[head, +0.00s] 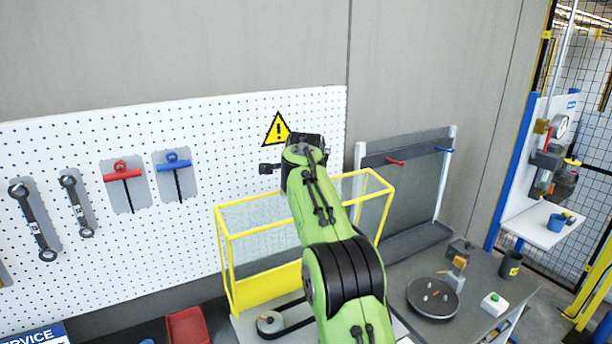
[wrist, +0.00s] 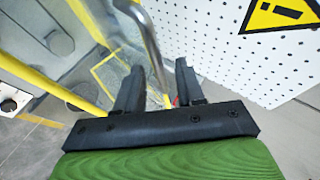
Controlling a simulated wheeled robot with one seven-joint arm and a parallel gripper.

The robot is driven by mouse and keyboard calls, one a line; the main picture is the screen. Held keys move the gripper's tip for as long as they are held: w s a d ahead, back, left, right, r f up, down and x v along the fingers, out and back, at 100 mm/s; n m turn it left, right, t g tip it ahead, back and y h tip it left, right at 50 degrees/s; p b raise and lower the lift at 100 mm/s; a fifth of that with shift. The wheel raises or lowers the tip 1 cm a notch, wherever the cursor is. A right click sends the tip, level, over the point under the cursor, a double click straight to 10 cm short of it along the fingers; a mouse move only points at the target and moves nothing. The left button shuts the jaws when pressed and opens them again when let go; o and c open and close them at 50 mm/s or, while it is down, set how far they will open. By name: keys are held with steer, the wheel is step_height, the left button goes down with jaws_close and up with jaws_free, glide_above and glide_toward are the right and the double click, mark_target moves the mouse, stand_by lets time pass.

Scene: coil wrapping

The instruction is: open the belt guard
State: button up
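The belt guard (head: 224,250) is a yellow-framed box with clear mesh panels on the bench, below the pegboard. My green arm crosses in front of it and hides its middle. A grey pulley with a dark belt (head: 270,322) shows at its lower front. In the wrist view, a yellow guard bar (wrist: 52,88) runs at the left. A bent grey metal bar (wrist: 150,42), seemingly the guard's handle, comes down between the two black fingers of my gripper (wrist: 160,70). The fingers are apart, with a gap beside the bar; I cannot tell whether either touches it.
The white pegboard (head: 120,240) with wrenches and T-handle tools is close behind the guard, with a yellow warning sign (head: 277,129). To the right are a grey rack (head: 440,190), a round dark turntable (head: 432,298) and a green-button box (head: 494,304).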

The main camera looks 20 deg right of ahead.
steer(key=b+v, duration=0.1)
steer(key=v, duration=1.4)
steer(key=shift+s+a+r+b, duration=0.15)
steer(key=shift+s+r+b, duration=0.05)
steer(key=shift+r+b, duration=0.15)
steer(key=shift+f, duration=0.1)
steer(key=s+a+f+n+g+y+b, duration=0.2)
steer(key=s+a+f+n, duration=0.3)
steer(key=s+f+n, duration=0.4)
steer(key=s+a+f+n+g+y+b, duration=0.2)
steer(key=s+a+f+n+b, duration=0.3)
steer(key=s+f, duration=1.5)
steer(key=s+n, duration=0.5)
steer(key=shift+f, duration=0.2)
